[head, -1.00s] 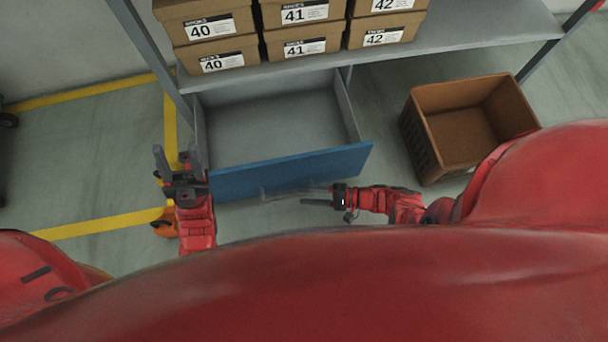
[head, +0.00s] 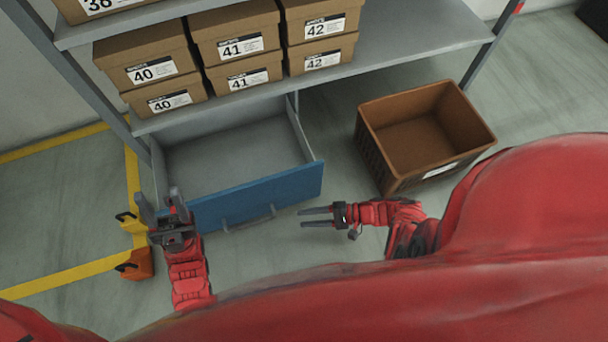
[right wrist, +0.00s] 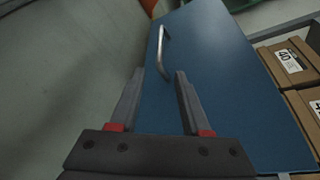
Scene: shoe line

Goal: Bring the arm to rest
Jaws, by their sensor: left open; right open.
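My left gripper (head: 163,211) is open and empty at the left end of the open drawer's blue front (head: 270,194). I cannot tell whether it touches the drawer. My right gripper (head: 303,217) is open and empty, to the right of the drawer handle (head: 250,219) and apart from it. In the right wrist view, the two fingers (right wrist: 155,95) are spread over the blue front, with the metal handle (right wrist: 162,52) beyond their tips. The drawer's grey inside (head: 235,150) looks empty.
Shoe boxes (head: 240,47) marked 40, 41 and 42 stand on the grey shelf (head: 400,45) above the drawer. An empty brown crate (head: 372,150) stands on the floor at right. An orange object (head: 139,264) is near my left arm. Floor between drawer and crate is clear.

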